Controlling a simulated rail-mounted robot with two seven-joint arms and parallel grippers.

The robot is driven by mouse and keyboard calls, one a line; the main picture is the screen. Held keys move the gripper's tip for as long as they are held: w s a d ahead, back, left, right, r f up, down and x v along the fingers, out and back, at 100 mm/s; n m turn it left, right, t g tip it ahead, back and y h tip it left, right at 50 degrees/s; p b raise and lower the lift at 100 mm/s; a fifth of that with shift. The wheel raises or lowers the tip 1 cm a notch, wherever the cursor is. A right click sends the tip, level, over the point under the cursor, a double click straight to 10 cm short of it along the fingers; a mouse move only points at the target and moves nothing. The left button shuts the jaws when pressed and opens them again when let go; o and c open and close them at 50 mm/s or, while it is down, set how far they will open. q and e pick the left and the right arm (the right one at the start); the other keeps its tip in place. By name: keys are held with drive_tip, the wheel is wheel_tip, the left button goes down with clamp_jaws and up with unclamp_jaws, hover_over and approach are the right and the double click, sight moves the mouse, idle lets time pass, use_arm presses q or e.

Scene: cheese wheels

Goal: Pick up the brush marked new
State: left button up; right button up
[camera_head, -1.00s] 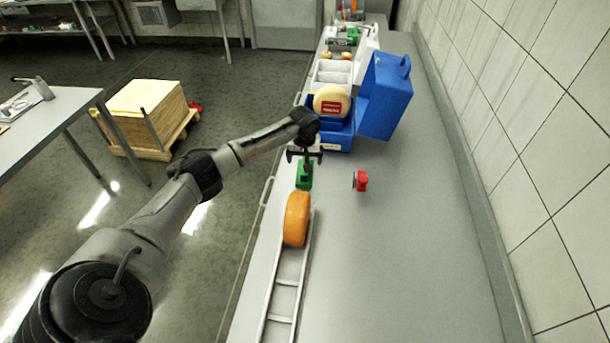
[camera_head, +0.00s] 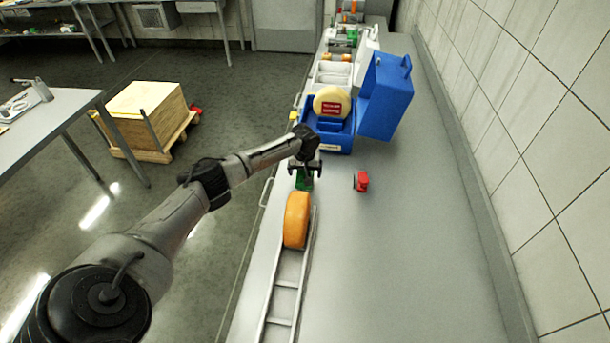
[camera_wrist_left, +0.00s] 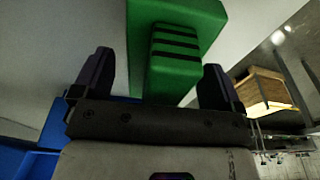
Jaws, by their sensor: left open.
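A green brush-like block (camera_head: 304,184) stands on the counter near its left edge, behind the orange wheel. In the left wrist view the green block (camera_wrist_left: 180,45) shows a raised part with several dark stripes. A smaller red brush-like object (camera_head: 361,181) is to its right. I cannot read a "new" mark on either. My left gripper (camera_head: 305,171) is above the green block and hides part of it. In the left wrist view its open fingers (camera_wrist_left: 158,78) lie on either side of the green block's raised part; contact is not clear. My right gripper is not in view.
An orange cheese wheel (camera_head: 296,220) stands on a metal rack (camera_head: 285,285) in front. Behind is an open blue case (camera_head: 386,95) holding a pale cheese wheel (camera_head: 331,101) with a red label. A tiled wall bounds the right. The counter's right middle is clear.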

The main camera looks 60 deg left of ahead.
use_arm(q)
drive_tip(key=shift+c, duration=0.4)
drive_tip(key=c, duration=1)
drive_tip(key=shift+r, duration=0.1)
drive_tip(key=shift+r, duration=0.55)
wheel_tip(320, 180, up, 3)
drive_tip(key=shift+f+p, duration=0.15)
drive_tip(key=shift+p, duration=0.25)
drive_tip(key=w+d+r, duration=0.1)
drive_tip(key=d+r, duration=0.1)
drive_tip(key=d, duration=0.1)
drive_tip(key=w+d+r+p, duration=0.1)
drive_tip(key=d+r, duration=0.1)
drive_tip(key=d, duration=0.2)
drive_tip(key=w+d+r, duration=0.1)
drive_tip(key=d+r, duration=0.2)
drive_tip(key=d, duration=0.1)
drive_tip(key=shift+w, duration=0.3)
